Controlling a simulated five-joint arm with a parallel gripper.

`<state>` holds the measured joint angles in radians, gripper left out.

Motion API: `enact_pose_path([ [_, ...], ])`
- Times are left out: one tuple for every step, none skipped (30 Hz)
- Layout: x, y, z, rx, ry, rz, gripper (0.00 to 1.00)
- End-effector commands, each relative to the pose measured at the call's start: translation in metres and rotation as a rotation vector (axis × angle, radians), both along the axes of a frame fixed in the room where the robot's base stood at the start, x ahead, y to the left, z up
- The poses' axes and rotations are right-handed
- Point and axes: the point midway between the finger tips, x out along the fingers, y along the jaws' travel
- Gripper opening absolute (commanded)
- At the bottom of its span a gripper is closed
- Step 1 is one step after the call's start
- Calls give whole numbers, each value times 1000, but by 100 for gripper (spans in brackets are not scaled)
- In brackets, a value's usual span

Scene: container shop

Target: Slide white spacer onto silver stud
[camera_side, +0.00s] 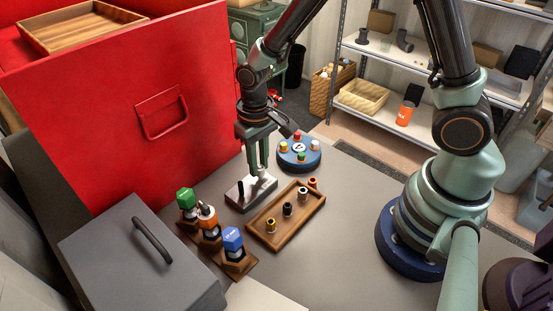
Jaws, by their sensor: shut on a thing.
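My gripper (259,168) points straight down over the right part of a light metal plate (238,203). It is shut on a small pale piece, apparently the white spacer, mostly hidden between the fingers. A dark stud (241,188) stands upright on the plate, left of my gripper. The silver stud is not clearly visible; the fingers cover that part of the plate. I cannot tell whether the spacer touches or surrounds a stud.
A wooden tray (259,236) with several small spacers lies in front of the plate. A round blue holder (299,166) stands behind it. Bottles with green, orange and blue tops (232,239) stand front left. A red cabinet (130,110) rises at left, beside a grey lidded box (110,255).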

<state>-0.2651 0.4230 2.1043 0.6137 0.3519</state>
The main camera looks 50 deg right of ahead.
Motion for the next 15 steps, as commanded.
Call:
enact_pose_path([
  [0, 0, -1, 0, 1, 0, 0],
  [0, 0, -2, 0, 1, 0, 0],
  [0, 0, -2, 0, 1, 0, 0],
  [0, 0, -2, 0, 1, 0, 0],
  [0, 0, -3, 0, 1, 0, 0],
  [0, 0, -3, 0, 1, 0, 0],
  [0, 0, -3, 0, 1, 0, 0],
  [0, 0, -3, 0, 1, 0, 0],
  [0, 0, -3, 0, 0, 0, 0],
  [0, 0, -3, 0, 0, 0, 0],
  [0, 0, -3, 0, 0, 0, 0],
  [0, 0, -3, 0, 0, 0, 0],
  [0, 0, -3, 0, 0, 0, 0],
  [0, 0, -3, 0, 0, 0, 0],
  [0, 0, -3, 0, 0, 0, 36],
])
